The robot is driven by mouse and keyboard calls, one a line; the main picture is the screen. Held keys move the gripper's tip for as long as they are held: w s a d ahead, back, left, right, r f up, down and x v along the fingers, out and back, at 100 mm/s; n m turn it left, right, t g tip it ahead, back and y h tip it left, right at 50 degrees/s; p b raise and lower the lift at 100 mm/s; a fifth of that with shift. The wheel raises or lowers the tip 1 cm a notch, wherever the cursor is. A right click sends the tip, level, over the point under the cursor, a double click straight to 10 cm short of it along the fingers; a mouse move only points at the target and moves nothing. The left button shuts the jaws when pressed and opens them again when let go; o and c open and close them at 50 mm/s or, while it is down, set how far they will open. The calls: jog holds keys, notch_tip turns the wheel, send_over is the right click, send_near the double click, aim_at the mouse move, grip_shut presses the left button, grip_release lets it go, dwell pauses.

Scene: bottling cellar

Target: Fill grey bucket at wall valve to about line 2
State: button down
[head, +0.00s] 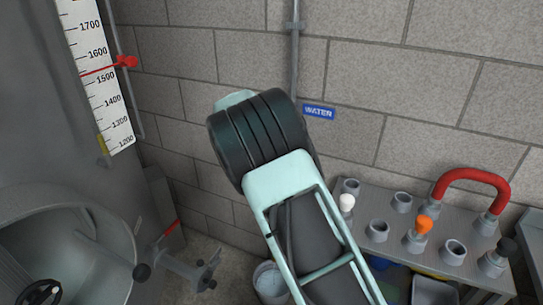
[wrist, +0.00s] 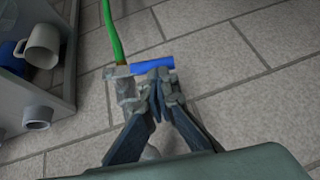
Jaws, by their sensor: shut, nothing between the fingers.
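In the wrist view, a small metal wall valve (wrist: 126,88) has a blue lever (wrist: 152,65) pointing right and a green hose (wrist: 112,35) at its outlet. My gripper (wrist: 157,80) is shut and empty, its fingertips right by the lever. I cannot tell whether they touch it. In the head view, my arm hides the valve and my fingers, below the blue WATER sign (head: 318,112). A grey bucket (head: 268,282) stands on the floor, partly hidden behind my arm. Its marks and water level are not readable.
A grey rack (head: 360,212) with several sockets and a red hose loop (head: 471,176) stands at the right. A pale jug (wrist: 42,44) shows beside the valve in the wrist view. A large tank with a scale (head: 100,85) and open hatch (head: 70,225) fills the left.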

jog(key=shift+w+a+f, duration=0.1)
jog(key=shift+a+f, duration=0.15)
jog(key=shift+f, duration=0.25)
jog(key=shift+a+f, duration=0.1)
dwell(0.4)
